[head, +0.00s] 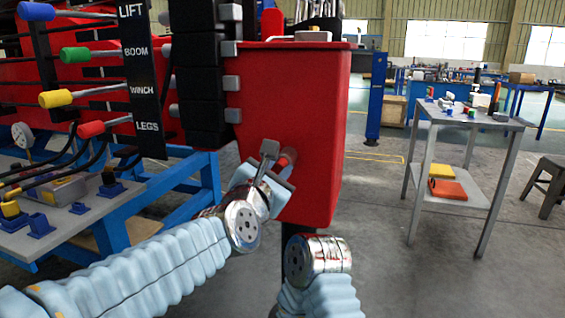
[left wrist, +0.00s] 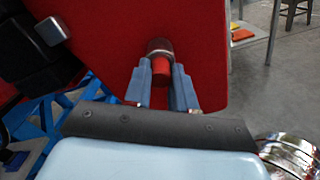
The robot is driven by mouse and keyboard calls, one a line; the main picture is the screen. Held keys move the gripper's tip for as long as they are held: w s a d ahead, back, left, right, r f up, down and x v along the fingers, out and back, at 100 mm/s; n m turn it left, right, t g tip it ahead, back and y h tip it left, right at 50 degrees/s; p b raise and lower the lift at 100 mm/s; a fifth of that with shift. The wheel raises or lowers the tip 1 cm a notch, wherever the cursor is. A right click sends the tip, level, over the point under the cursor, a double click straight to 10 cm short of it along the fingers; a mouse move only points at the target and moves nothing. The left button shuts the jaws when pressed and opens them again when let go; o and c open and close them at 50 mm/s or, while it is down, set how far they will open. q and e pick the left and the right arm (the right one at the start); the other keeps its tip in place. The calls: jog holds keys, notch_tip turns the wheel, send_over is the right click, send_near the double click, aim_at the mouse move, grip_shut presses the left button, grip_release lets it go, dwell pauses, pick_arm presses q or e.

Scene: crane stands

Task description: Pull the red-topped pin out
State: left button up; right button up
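The red-topped pin (head: 288,157) sticks out of the lower front of a red box-shaped part (head: 295,100) of the crane. In the left wrist view its red top (left wrist: 160,70) shows in front of a metal collar (left wrist: 160,46) on the red face. My left gripper (head: 273,165) is at the pin, with one finger on each side of the red top. In the left wrist view the fingers (left wrist: 161,85) lie very close to its sides; I cannot tell whether they touch it. My right arm shows at the bottom middle of the head view, but its gripper fingers do not.
A lever panel (head: 140,80) with coloured knobs stands at the left, above a blue-framed bench (head: 110,215). A grey table (head: 470,112) with small parts stands at the right, near a stool (head: 548,175). The floor between crane and table is clear.

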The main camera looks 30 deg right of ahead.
pick_arm(q)
grip_shut()
jog(key=shift+a, duration=0.1)
jog(key=shift+b+v, duration=0.5)
jog(key=shift+v, duration=0.65)
jog(key=shift+b+v, duration=0.4)
jog(key=shift+v, duration=2.05)
